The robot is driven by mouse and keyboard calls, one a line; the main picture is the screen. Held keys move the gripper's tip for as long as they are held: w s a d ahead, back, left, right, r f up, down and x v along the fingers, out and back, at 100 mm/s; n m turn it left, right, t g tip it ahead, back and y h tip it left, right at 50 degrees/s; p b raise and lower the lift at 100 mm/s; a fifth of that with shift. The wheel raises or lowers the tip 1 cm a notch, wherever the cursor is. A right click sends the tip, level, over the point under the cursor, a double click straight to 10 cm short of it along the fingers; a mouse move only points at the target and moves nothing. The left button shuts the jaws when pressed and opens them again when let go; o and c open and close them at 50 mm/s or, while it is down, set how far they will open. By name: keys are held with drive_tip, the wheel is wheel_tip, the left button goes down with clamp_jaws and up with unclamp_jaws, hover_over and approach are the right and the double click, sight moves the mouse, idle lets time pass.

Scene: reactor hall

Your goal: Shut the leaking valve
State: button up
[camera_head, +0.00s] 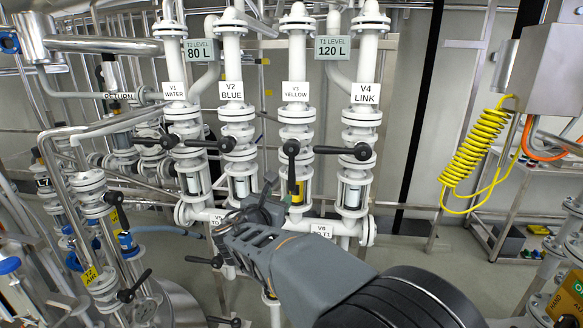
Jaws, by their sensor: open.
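Four white valve pipes stand in a row: V1 WATER (173,92), V2 BLUE (231,91), V3 YELLOW (295,90) and V4 LINK (365,94). The black lever of V3 (291,170) hangs down along its pipe. The black lever of V4 (338,151) lies level, pointing left. A level black lever (203,144) lies between V1 and V2. Yellow shows in the sight glass below V3 (299,192). I cannot tell which valve leaks; no drip is clear. My gripper (262,195) is open, in front of the lower pipes between V2 and V3, partly hiding them.
Level signs read T2 80 L (198,51) and T1 120 L (333,48). More pipes with black-levered valves crowd the left, including one tagged AIR (90,276). A yellow coiled hose (475,150) hangs at right from a grey box (546,70).

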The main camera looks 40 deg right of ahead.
sight(290, 173)
drive_tip(key=shift+n+t, duration=0.5)
drive_tip(key=shift+n, duration=0.3)
drive_tip(key=p+x, duration=0.1)
drive_tip(key=x, duration=0.3)
drive_tip(key=r+p+x, duration=0.1)
drive_tip(key=x, duration=0.4)
drive_tip(key=p+x, duration=0.1)
drive_tip(key=x, duration=0.4)
drive_tip(key=shift+w+a+r+p, duration=0.15)
drive_tip(key=shift+w+r+p, duration=0.2)
drive_tip(key=shift+w, duration=0.1)
clamp_jaws()
